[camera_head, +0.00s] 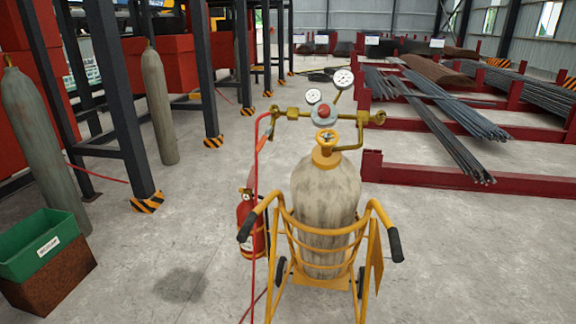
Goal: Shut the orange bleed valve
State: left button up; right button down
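A pale, stained gas cylinder (322,195) stands upright in an orange hand cart (330,232) in the middle of the head view. An orange handwheel valve (327,138) sits on the cylinder's neck; I cannot tell from its look whether it is open or closed. Above it is a brass regulator (293,114) with a red knob (324,112) and two round white gauges (343,78); their readings are too small to tell. A brass fitting (378,117) is at its right end. Neither of my grippers is in view.
A red hose (254,210) runs down the cart's left side, beside a red extinguisher (249,225). A green bin (38,246) and grey cylinders (160,105) stand left, near dark posts. Red racks with rebar (450,125) stand right. Concrete floor nearby is mostly clear.

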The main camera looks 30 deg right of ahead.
aim_at(261, 143)
jog(key=u, duration=0.15)
jog(key=i, duration=1.1)
jog(key=z, duration=0.15)
